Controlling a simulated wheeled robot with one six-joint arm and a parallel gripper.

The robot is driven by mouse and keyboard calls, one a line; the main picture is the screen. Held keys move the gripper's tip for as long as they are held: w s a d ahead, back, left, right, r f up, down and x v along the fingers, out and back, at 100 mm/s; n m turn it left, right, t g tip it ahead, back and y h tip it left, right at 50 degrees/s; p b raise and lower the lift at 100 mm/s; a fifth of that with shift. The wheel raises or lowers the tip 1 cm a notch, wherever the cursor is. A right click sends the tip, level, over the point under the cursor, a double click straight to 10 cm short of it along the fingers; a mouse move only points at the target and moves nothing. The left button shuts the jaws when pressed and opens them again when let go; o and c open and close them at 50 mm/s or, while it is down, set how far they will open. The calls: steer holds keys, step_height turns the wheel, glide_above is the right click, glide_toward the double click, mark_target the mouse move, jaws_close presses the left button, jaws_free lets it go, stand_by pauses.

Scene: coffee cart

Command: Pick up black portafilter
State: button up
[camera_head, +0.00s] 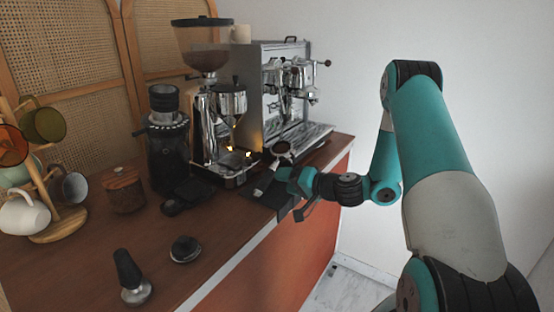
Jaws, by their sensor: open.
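My gripper (292,210) is open and empty, just in front of the portafilter at the counter's front edge. Its dark fingers point down and to the left. I cannot tell how far the fingers are from the handle.
The espresso machine (257,108) stands behind, with the chrome grinder (231,104) left of it. A black grinder (167,150), wooden jar (123,192), mug rack (45,175), tamper (131,280) and round black-topped tool (185,248) occupy the left. The front middle counter is clear.

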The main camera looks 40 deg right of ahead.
mark_target(272, 176)
steer(key=x, duration=0.2)
steer(key=shift+w+a, duration=0.15)
steer(key=shift+w, duration=0.2)
steer(key=p+x, duration=0.2)
steer(key=x, duration=0.2)
steer(key=shift+w+d+r+p, duration=0.1)
steer(key=shift+w+d+p, duration=0.2)
steer(key=shift+d+p, duration=0.1)
steer(key=shift+w+a, duration=0.2)
steer(key=shift+w, duration=0.2)
jaws_close()
